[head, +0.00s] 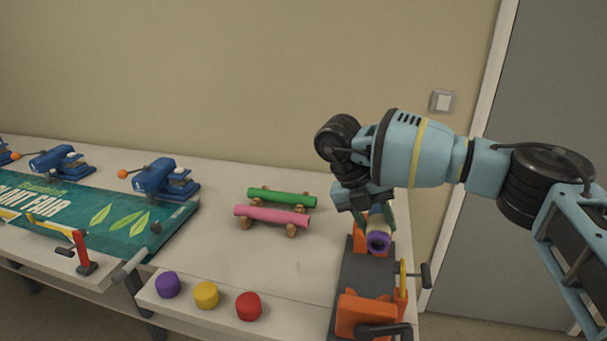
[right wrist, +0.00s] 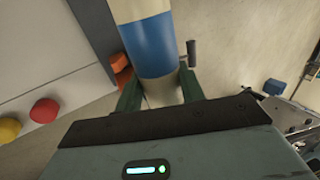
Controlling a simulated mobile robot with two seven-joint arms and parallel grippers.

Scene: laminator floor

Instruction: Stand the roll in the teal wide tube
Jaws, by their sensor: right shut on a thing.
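My right gripper (head: 374,212) is shut on a cream roll (head: 379,229), over the far part of a dark grey fixture at the table's right end. The roll's near end shows a purple ring around a dark opening. In the right wrist view the roll (right wrist: 150,44) has a broad blue band and sits between the green fingers (right wrist: 160,95). I cannot tell whether the roll touches the fixture. I cannot make out a teal wide tube in either view. My left gripper is not in view.
The dark fixture (head: 362,270) has orange blocks (head: 362,314) and a side handle. Pink (head: 270,216) and green (head: 282,197) rolls lie on wooden rests. Purple, yellow and red caps (head: 248,306) line the front edge. A teal banner (head: 120,225) and blue clamps (head: 160,177) are left.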

